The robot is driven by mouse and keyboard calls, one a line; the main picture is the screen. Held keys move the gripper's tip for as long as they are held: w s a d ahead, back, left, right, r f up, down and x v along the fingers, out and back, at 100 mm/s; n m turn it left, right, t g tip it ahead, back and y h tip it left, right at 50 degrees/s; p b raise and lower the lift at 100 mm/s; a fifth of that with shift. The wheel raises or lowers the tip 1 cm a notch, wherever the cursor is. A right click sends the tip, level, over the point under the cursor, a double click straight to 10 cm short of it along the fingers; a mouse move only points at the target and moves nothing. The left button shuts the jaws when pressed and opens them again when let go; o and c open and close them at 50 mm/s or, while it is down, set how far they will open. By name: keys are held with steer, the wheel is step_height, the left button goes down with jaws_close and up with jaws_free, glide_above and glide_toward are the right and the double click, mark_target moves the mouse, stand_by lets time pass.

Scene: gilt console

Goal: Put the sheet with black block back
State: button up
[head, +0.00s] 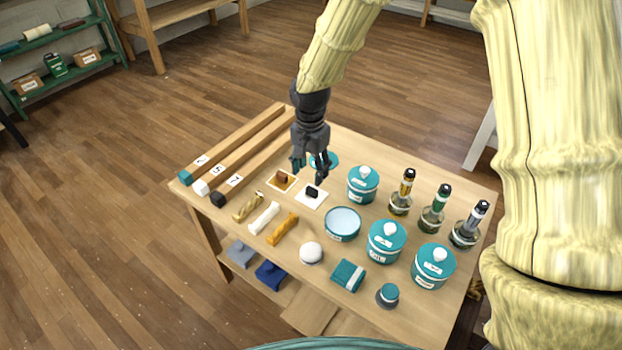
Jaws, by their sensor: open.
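The white sheet (312,202) with a small black block (312,192) on it lies flat on the wooden table. To its left lies another sheet (281,186) with a brown block (281,177) on it. My gripper (310,169) points down with dark fingers apart, just above and behind the black block. It holds nothing that I can see. Whether its fingertips touch anything cannot be told. The gripper partly covers a small teal thing (324,160) behind the sheets.
Three long wooden bars (245,154) with coloured ends lie at the left of the table (460,183). Teal jars (363,184), a bowl (342,223) and several bottles (433,213) crowd the right. Three small bars (264,217), a white ball (311,253) and a folded teal cloth (348,275) lie in front.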

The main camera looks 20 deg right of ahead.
steer(key=shift+r, duration=1.8)
